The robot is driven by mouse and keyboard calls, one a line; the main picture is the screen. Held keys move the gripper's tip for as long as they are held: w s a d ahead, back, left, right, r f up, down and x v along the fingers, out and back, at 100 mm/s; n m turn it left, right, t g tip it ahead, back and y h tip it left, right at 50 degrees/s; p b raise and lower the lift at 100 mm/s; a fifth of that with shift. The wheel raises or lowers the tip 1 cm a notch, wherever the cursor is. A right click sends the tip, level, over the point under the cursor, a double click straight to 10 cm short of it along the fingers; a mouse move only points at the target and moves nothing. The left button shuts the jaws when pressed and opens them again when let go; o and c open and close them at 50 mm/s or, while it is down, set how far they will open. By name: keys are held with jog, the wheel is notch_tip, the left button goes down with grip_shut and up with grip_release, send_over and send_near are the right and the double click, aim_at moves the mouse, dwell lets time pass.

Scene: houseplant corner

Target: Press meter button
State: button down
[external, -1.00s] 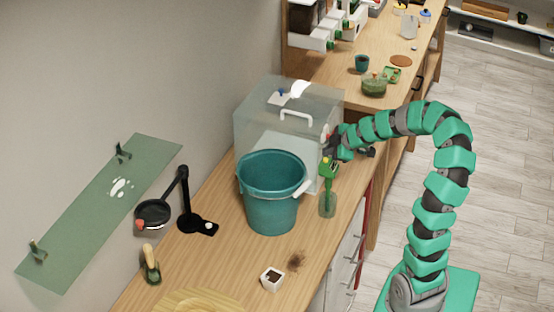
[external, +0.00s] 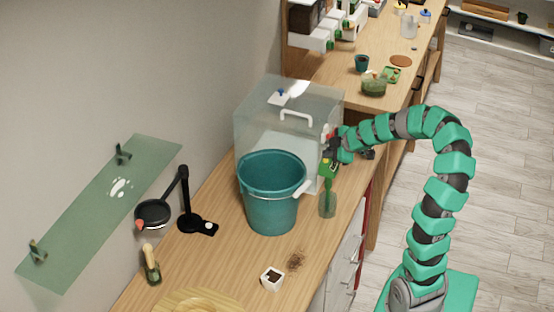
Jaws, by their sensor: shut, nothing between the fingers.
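My gripper (external: 334,150) is at the end of the green segmented arm, at the front right side of the clear lidded box. It is shut and empty. A small red-tipped thing (external: 326,138) shows right by the fingers, but it is too small to tell what it is. I cannot clearly pick out a meter or its button; the gripper may hide them. A green spray bottle (external: 327,190) stands upright just below the gripper in the picture, with its head close to the fingers. I cannot tell whether they touch.
A large teal bucket (external: 270,205) stands left of the bottle, in front of the clear box (external: 262,117). A small white pot (external: 272,278), spilled soil (external: 296,260) and a black lamp-like stand (external: 190,222) are on the wooden counter (external: 222,268). A glass shelf (external: 85,215) juts from the wall.

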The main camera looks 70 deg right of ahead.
jog(key=shift+f, duration=0.15)
dwell(0.4)
jog(key=shift+r+b, duration=0.4)
jog(key=shift+r, duration=0.25)
notch_tip(320, 180, up, 6)
jog(key=shift+p, duration=0.35)
dwell(0.3)
jog(key=shift+w+r, duration=0.1)
